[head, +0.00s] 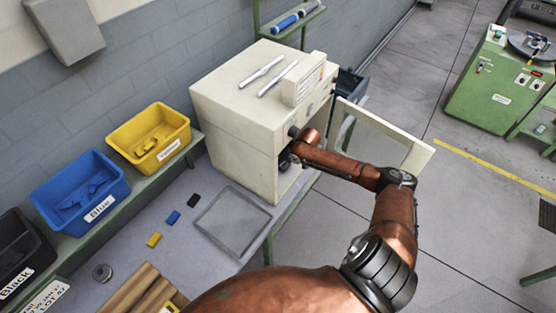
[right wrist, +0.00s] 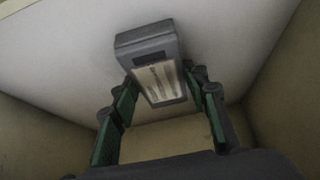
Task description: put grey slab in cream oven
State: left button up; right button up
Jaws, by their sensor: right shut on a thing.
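The cream oven (head: 235,125) stands on the bench against the wall, with its door (head: 408,150) swung open to the right. My right arm reaches into its front opening, and the right gripper is mostly hidden inside in the head view. In the right wrist view my right gripper (right wrist: 162,88) is shut on the grey slab (right wrist: 150,48), which has a pale printed label on one face. The slab is held inside the pale-walled chamber. I cannot tell if it touches the chamber surface behind it. My left gripper is not in view.
A grey tray (head: 232,222) lies in front of the oven, beside small black (head: 194,200), blue (head: 173,217) and yellow (head: 154,239) blocks. Yellow (head: 178,152) and blue (head: 108,212) bins stand at left. A green machine (head: 500,85) is far right.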

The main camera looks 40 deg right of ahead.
jog(key=o, duration=1.4)
jog(key=shift+r, duration=0.1)
jog(key=p+v, duration=0.1)
jog(key=v, duration=1.1)
